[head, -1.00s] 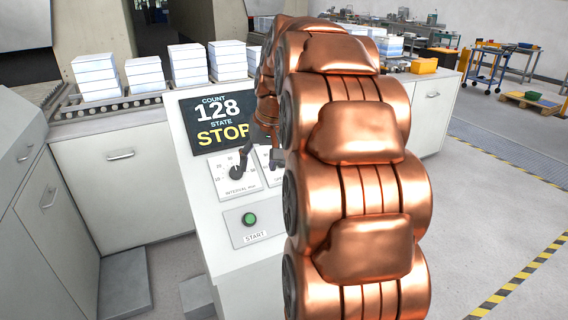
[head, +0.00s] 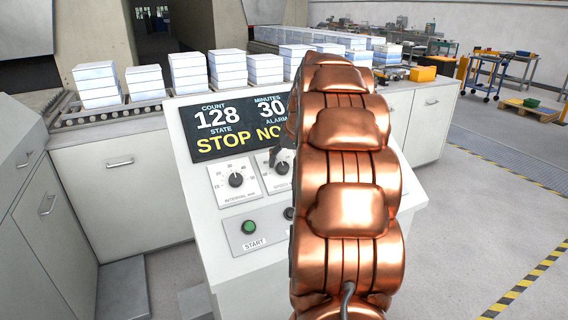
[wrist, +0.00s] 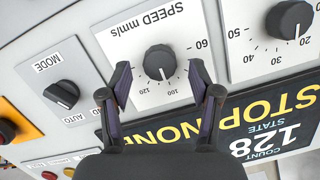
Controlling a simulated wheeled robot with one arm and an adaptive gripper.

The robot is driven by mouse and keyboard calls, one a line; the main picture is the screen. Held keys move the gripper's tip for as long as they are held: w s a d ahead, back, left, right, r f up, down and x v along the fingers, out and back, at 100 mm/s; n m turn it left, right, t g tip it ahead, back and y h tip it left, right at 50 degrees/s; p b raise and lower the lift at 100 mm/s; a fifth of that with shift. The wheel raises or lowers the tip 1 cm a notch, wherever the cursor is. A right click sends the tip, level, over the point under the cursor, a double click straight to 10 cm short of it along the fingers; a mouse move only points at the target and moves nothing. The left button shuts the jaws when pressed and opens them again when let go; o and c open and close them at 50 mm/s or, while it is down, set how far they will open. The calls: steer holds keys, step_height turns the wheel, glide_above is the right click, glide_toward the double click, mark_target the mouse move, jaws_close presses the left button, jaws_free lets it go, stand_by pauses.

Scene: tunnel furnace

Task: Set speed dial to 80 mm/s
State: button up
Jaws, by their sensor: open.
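The speed dial (wrist: 160,62) is a black round knob on a white plate marked SPEED mm/s, seen upside down in the wrist view. Its white mark appears to point near 100; 60 and 120 also show, and 80 seems hidden by a finger. My gripper (wrist: 160,78) is open, with one finger on each side of the knob, apart from it. In the head view the speed dial (head: 282,168) shows partly beside my arm, and a dark part of my gripper (head: 275,156) is just over it.
The interval dial (head: 235,180) is left of the speed dial in the head view. The screen (head: 225,128) reads 128, 30 and STOP. The green START button (head: 249,227) is below. A MODE knob (wrist: 62,94) and a red button (wrist: 5,130) show in the wrist view.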

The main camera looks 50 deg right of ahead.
steer(key=shift+x, duration=0.85)
steer(key=c, duration=1.1)
steer(key=shift+c, duration=0.2)
steer(key=n+b, duration=0.1)
steer(key=b, duration=0.1)
steer(key=n+b, duration=0.1)
steer(key=n, duration=0.1)
steer(key=shift+a+f+h+b, duration=0.1)
steer(key=shift+f+h+b, duration=0.1)
steer(key=shift+h+b, duration=0.15)
steer(key=n+b, duration=0.1)
steer(key=n, duration=0.1)
steer(key=n+h+b, duration=0.1)
steer(key=n, duration=0.2)
steer(key=shift+r+g+b, duration=0.2)
steer(key=shift+g+b, duration=0.2)
